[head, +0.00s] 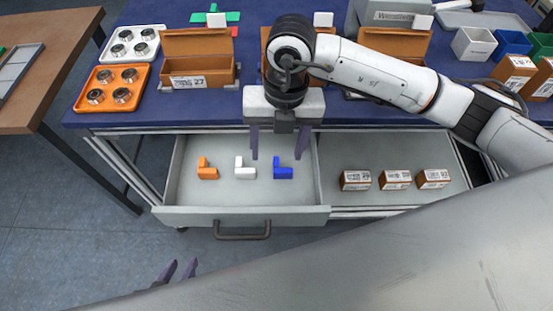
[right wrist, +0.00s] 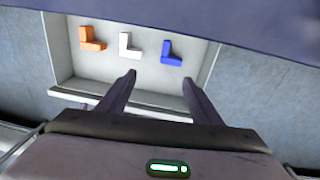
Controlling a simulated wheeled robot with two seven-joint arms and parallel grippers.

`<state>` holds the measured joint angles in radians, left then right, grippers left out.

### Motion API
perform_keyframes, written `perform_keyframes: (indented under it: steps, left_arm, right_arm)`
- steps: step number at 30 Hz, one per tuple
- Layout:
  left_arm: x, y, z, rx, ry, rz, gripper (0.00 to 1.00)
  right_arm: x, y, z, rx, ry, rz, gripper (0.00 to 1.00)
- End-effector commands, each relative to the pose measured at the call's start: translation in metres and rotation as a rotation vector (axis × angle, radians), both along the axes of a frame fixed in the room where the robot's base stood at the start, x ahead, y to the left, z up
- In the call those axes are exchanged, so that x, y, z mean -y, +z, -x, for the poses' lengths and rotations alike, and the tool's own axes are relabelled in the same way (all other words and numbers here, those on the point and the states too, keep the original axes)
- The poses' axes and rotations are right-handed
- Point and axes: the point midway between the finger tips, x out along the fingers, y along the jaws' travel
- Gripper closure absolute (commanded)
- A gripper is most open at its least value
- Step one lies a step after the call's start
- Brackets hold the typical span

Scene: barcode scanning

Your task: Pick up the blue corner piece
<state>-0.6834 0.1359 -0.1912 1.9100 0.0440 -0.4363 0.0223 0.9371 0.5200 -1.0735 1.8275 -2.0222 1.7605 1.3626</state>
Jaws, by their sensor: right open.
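The blue corner piece (head: 283,171) lies at the right in the open grey drawer (head: 180,188), with a white corner piece (head: 244,170) in the middle and an orange corner piece (head: 207,170) at the left. The blue piece also shows in the right wrist view (right wrist: 171,52).
Three brown labelled boxes (head: 397,180) sit in the compartment right of the drawer. The blue tabletop (head: 260,100) above it holds brown bins, an orange tray (head: 86,95) and a white tray (head: 115,42). A brown table (head: 30,110) stands at the left.

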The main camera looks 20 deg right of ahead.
Motion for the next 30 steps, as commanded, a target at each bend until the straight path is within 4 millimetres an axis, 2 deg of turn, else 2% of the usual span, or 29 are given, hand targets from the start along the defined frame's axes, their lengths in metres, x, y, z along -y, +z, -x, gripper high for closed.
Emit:
perform_keyframes:
  steps: [2, 5, 10, 17, 24, 30]
  left_arm:
    - [0.000, 0.000, 0.001, -0.001, 0.000, 0.000, 0.69]
    - [0.000, 0.001, 0.001, -0.001, 0.000, 0.000, 0.69]
    - [0.000, 0.002, 0.002, -0.003, 0.000, 0.000, 0.69]
    - [0.000, 0.004, 0.003, -0.005, 0.000, 0.000, 0.69]
    - [0.000, 0.009, 0.003, -0.005, 0.000, 0.000, 0.69]
    - [0.000, 0.010, 0.003, -0.005, 0.000, 0.000, 0.69]
  right_arm:
    - [0.016, -0.001, -0.006, 0.011, -0.025, 0.063, 0.41]
    - [0.022, -0.012, -0.007, 0.012, -0.037, 0.088, 0.41]
    - [0.021, -0.038, -0.006, 0.010, -0.036, 0.085, 0.41]
    - [0.019, -0.056, -0.006, 0.011, -0.033, 0.082, 0.41]
    - [0.017, -0.092, -0.007, 0.010, -0.033, 0.082, 0.41]
    - [0.017, -0.101, -0.007, 0.013, -0.032, 0.081, 0.41]
